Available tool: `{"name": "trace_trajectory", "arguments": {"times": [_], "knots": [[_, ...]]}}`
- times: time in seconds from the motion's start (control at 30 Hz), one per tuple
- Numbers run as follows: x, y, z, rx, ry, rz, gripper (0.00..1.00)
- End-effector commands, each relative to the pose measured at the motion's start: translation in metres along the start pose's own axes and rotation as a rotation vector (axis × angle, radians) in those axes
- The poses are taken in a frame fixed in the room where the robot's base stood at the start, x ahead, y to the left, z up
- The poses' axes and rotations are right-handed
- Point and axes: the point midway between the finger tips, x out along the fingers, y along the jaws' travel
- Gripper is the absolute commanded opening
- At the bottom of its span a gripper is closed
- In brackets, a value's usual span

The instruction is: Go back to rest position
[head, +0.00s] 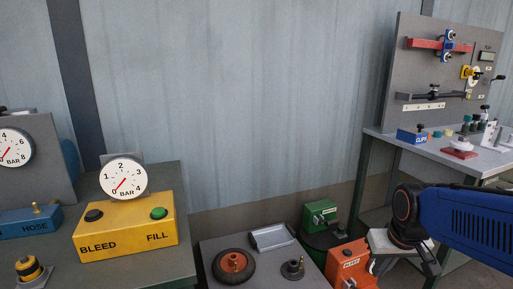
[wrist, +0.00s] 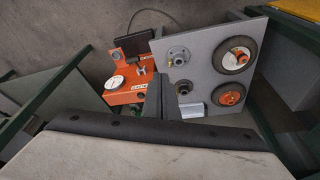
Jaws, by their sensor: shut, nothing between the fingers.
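My gripper (wrist: 172,92) shows in the wrist view, with its dark fingers together at the middle of the picture and nothing seen between them. In that view it is in front of the orange unit and the grey board, apart from them as far as I can tell. In the head view my blue arm comes in from the right edge. Its dark wrist joint is over the lower right, near the orange unit (head: 352,262) and the workbench leg. The fingertips are hard to make out there.
A grey board (wrist: 212,62) carries wheels and hubs; a wheel (head: 233,266) on it shows in the head view. A yellow bleed/fill box (head: 125,230) with a gauge stands left. A green box (head: 320,213) is behind. A workbench (head: 430,146) with a pegboard stands right.

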Motion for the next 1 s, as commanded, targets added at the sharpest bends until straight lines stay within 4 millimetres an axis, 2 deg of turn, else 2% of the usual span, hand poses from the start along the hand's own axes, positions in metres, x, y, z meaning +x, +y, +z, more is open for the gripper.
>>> {"name": "trace_trajectory", "arguments": {"times": [0.2, 0.5, 0.7, 1.0], "knots": [[-0.03, -0.011, 0.039, -0.021, 0.054, -0.01, 0.0], [-0.053, -0.02, 0.084, -0.04, 0.105, -0.023, 0.0], [-0.057, -0.021, 0.093, -0.044, 0.116, -0.026, 0.0], [-0.057, -0.021, 0.093, -0.044, 0.115, -0.026, 0.0]]}}
